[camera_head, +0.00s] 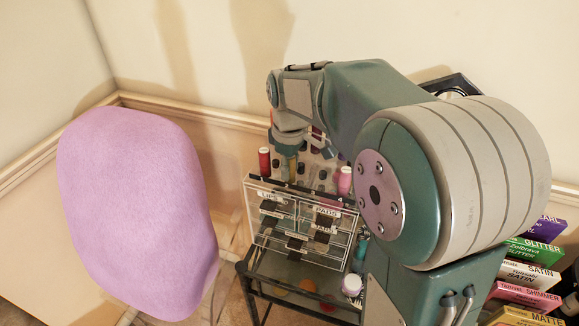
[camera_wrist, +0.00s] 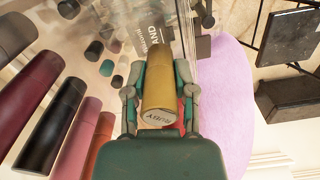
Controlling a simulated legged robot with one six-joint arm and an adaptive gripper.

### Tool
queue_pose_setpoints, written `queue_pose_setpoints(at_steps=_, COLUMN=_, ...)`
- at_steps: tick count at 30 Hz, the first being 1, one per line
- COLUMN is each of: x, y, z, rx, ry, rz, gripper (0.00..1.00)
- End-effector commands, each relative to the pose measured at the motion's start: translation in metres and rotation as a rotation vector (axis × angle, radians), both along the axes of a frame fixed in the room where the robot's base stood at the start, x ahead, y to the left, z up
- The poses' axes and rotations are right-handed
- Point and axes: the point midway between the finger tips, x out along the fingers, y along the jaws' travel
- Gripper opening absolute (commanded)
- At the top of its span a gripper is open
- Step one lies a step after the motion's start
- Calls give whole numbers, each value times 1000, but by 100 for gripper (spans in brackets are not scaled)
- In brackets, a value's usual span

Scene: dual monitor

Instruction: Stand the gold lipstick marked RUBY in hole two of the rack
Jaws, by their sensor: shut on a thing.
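The gold lipstick (camera_wrist: 158,88) marked RUBY is between the two fingers of my gripper (camera_wrist: 160,80) in the wrist view. The gripper is shut on it, and its labelled end faces the camera. In the head view my gripper (camera_head: 287,150) is above the back of the clear drawer unit, among lipsticks; the gold lipstick is hard to make out there. The rack (camera_wrist: 112,22) appears as a clear panel with several dark round spots at the upper left of the wrist view. Its hole numbers cannot be read, and the gold lipstick's far end is hidden.
Several lipsticks, dark red (camera_wrist: 28,92), black (camera_wrist: 52,125) and pink (camera_wrist: 78,138), stand close at the left. The clear drawer unit (camera_head: 285,228) is in front of the gripper. A purple chair back (camera_head: 135,210) is at left, and boxes (camera_head: 530,275) are at right.

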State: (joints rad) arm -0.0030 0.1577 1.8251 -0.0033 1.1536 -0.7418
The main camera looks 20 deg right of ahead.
Motion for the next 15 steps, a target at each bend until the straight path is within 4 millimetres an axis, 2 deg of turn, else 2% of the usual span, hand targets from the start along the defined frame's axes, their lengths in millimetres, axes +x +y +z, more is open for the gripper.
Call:
queue_pose_setpoints(at_steps=3, x=0, y=0, z=0, rx=1, ry=-1, rz=0, gripper=4)
queue_pose_setpoints(at_steps=4, x=0, y=0, z=0, rx=1, ry=-1, rz=0, gripper=44)
queue_pose_setpoints(at_steps=6, x=0, y=0, z=0, rx=1, ry=-1, rz=0, gripper=69)
queue_pose_setpoints(at_steps=15, x=0, y=0, z=1, rx=0, ry=0, rz=0, gripper=69)
